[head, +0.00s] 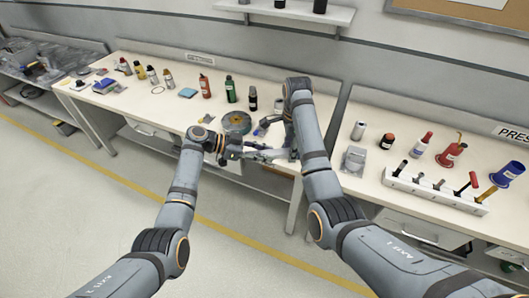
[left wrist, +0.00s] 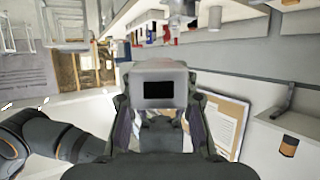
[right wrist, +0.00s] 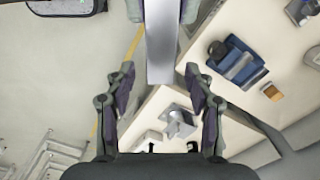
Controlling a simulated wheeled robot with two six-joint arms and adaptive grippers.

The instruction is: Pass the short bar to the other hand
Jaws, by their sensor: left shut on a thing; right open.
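The short bar (head: 265,154) is a pale metal piece between my two grippers in the head view. My left gripper (head: 238,150) is shut on it. In the left wrist view the bar (left wrist: 158,74) shows its square end with a dark opening. In the right wrist view the bar (right wrist: 162,55) comes down from the top, with my left gripper's fingers at its far part. My right gripper (right wrist: 160,72) is open, its fingers on either side of the bar's near end, with gaps on both sides. In the head view my right arm partly hides that gripper.
Below the arms is a workbench (head: 150,112) with bottles, a blue pad (head: 188,92) and a round grey-green thing (head: 237,122). A right-hand bench holds a white tool rack (head: 436,189) and several bottles. The floor in front is clear.

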